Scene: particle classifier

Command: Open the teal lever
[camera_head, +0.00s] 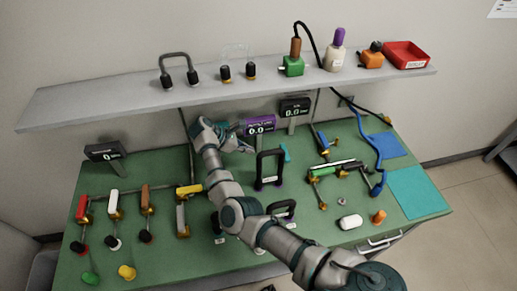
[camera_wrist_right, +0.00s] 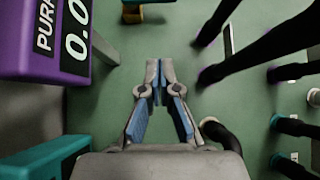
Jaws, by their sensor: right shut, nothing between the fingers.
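The teal lever (camera_head: 285,152) stands on the green table in the head view, just right of the purple display and behind the tall black handle. A teal and yellow piece at the top edge of the wrist view (camera_wrist_right: 146,12) appears to be part of it. My right gripper (camera_head: 250,148) is in front of the purple display, left of the lever and apart from it. In the wrist view its fingers (camera_wrist_right: 160,66) are closed together with nothing between them. My left gripper is not in view.
The purple display (camera_head: 260,124) is close beside the gripper; it also shows in the wrist view (camera_wrist_right: 45,45). The tall black handle (camera_head: 258,170) stands close in front. A grey shelf (camera_head: 120,103) overhangs the back.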

